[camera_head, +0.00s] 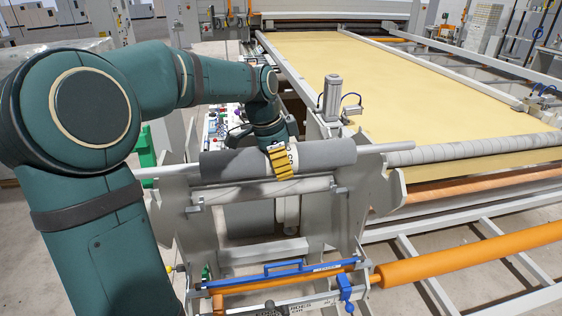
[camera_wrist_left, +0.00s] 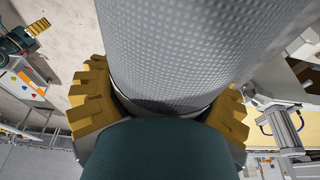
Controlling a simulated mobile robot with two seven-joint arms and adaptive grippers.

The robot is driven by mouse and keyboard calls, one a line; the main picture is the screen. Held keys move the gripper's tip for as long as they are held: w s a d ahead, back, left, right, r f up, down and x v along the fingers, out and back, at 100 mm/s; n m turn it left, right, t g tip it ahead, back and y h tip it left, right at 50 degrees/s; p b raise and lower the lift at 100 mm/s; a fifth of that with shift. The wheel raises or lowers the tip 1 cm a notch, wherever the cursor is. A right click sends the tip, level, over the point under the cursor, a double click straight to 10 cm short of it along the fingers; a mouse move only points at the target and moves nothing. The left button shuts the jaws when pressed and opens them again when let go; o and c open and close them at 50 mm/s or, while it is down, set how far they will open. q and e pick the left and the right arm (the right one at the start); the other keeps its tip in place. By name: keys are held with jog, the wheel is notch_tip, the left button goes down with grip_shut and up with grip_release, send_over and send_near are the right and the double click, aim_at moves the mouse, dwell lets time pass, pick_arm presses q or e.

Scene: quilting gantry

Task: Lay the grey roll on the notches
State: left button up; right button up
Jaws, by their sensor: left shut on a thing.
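The grey roll (camera_head: 230,163) lies level across the top of the stand, with a thin pale rod (camera_head: 385,148) coming out of its ends. In the left wrist view the textured roll (camera_wrist_left: 190,50) fills the space between the yellow fingers of the left gripper (camera_wrist_left: 160,105). The rod ends are near the tops of the left side plate (camera_head: 172,200) and right side plate (camera_head: 375,190). Whether they sit in the notches cannot be told. What looks like my right gripper (camera_wrist_left: 38,27) shows small in the left wrist view.
A second pale bar (camera_head: 310,186) runs below the roll. A blue handle bar (camera_head: 290,271) and an orange roller (camera_head: 470,252) are lower down. A wide yellow quilting bed (camera_head: 390,75) lies behind right, with a grey cylinder (camera_head: 332,98) at its near corner.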

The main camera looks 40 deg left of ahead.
pick_arm(q)
notch_tip(320, 180, down, 8)
jog(key=b, duration=0.5)
jog(key=shift+b, duration=0.3)
dwell(0.3)
jog(key=shift+r, duration=0.1)
dwell(0.3)
jog(key=o, duration=1.3)
jog(key=v, duration=1.2)
jog(key=shift+d, duration=0.1)
